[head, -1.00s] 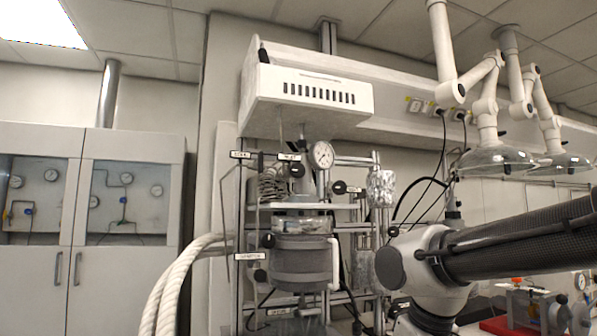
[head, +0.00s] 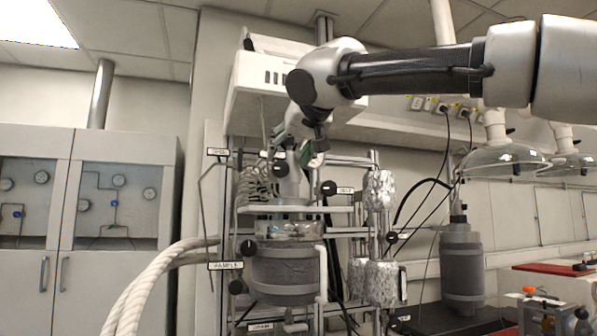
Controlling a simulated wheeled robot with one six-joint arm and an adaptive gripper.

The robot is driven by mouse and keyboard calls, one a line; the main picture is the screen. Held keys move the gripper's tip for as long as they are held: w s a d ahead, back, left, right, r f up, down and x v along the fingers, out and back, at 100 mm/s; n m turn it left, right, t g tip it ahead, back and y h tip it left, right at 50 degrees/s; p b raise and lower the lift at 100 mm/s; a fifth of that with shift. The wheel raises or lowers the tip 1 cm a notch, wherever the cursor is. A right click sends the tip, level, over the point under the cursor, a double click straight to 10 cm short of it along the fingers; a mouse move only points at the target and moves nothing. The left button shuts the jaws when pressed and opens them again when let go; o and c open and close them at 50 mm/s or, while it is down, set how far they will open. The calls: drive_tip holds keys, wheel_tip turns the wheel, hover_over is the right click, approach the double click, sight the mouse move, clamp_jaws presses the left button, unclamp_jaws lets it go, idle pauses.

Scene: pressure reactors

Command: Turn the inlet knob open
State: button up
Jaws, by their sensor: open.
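The reactor stands in a metal frame, with a grey jacketed vessel (head: 285,274) low in it. Several black knobs sit on its pipework, including one at the upper right (head: 329,188) beside a small white label (head: 345,190), and one at the upper middle (head: 280,170). The labels are too small to read surely, so I cannot tell which knob is the inlet knob. My gripper (head: 292,153) is open at the top of the reactor, close to the upper middle knob. My wrist partly hides it, and contact cannot be told. The pressure gauge is hidden behind my arm.
A grey vessel (head: 461,268) stands farther right.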

sight(282, 166)
drive_tip(key=shift+w+f, duration=0.1)
drive_tip(key=shift+w, duration=0.25)
drive_tip(key=x, duration=0.7)
drive_tip(key=shift+f, duration=0.1)
drive_tip(key=c, duration=1)
